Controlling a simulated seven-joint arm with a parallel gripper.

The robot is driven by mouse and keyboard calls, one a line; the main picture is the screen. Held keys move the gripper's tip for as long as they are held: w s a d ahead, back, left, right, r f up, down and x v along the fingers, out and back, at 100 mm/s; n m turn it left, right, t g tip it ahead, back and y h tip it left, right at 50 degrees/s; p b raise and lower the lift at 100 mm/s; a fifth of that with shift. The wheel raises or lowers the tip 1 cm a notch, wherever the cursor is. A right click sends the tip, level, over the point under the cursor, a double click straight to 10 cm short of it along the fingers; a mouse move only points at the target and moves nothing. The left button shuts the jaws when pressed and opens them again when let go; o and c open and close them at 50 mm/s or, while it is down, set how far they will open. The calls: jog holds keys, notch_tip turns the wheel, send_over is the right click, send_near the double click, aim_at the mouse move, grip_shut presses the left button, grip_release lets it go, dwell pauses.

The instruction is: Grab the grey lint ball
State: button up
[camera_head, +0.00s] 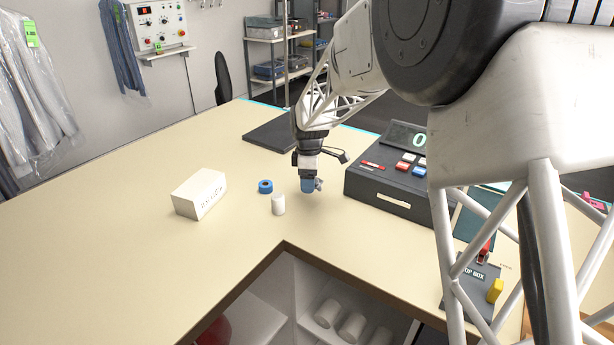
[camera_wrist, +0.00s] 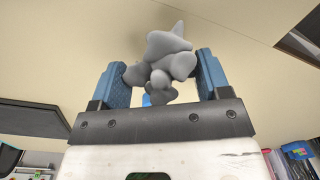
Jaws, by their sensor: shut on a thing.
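The grey lint ball (camera_wrist: 165,62) is a lumpy, pale grey clump between the two blue fingers of my gripper (camera_wrist: 160,75) in the wrist view. Both fingers touch its sides. In the head view my gripper (camera_head: 311,186) points down over the cream counter, right of the white cylinder. A bit of the lint ball (camera_head: 319,184) shows beside the blue fingertips there; the rest is hidden behind them. I cannot tell exactly how far the lint ball is above the counter.
A white cylinder (camera_head: 278,204), a blue ring (camera_head: 265,186) and a white box (camera_head: 199,194) stand left of my gripper on the counter (camera_head: 120,215). A dark cash register (camera_head: 385,190) stands close on the right. A black flat pad (camera_head: 272,134) lies behind. The counter's left part is clear.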

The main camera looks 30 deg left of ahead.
jog(key=shift+s+d, duration=0.2)
dwell(0.6)
